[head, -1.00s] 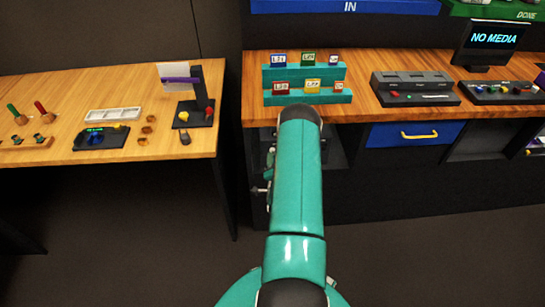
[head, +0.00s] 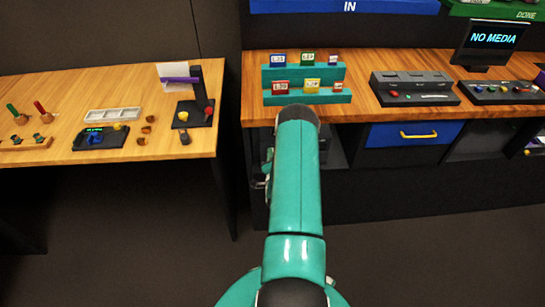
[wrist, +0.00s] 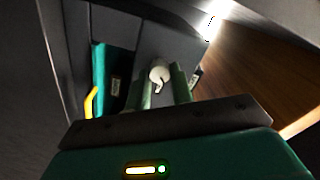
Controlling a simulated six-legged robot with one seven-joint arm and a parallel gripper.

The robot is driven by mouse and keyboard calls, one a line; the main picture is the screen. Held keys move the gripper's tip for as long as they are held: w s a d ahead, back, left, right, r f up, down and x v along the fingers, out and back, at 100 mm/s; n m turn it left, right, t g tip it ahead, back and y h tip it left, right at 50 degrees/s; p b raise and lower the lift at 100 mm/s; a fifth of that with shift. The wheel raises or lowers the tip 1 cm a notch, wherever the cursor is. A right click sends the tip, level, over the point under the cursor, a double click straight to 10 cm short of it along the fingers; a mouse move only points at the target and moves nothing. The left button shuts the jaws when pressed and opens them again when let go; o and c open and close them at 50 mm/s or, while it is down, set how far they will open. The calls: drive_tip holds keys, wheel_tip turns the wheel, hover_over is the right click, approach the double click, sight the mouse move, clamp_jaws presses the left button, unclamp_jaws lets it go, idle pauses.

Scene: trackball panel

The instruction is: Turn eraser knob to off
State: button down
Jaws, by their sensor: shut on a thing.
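In the wrist view, a small pale knob (wrist: 159,74) with a curled tail stands out against a grey panel (wrist: 186,45). I take it to be the eraser knob; no readable on or off mark shows. The two green fingers of my gripper (wrist: 163,84) are on either side of the knob, shut on it. In the head view, my teal arm covers this area, and neither the knob nor my fingertips can be made out.
In the wrist view, a teal part (wrist: 101,75) and a yellow bar (wrist: 91,103) are at left, with a wooden surface (wrist: 245,75) at right. In the head view, a teal card rack (head: 330,97) and a blue drawer (head: 385,133) are near my arm.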

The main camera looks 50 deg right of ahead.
drive_tip(key=n, duration=0.8)
drive_tip(key=shift+n, duration=0.4)
idle(0.5)
drive_tip(key=c, duration=1.2)
unclamp_jaws()
drive_tip(key=v, duration=1.3)
drive_tip(key=shift+s+a, duration=0.3)
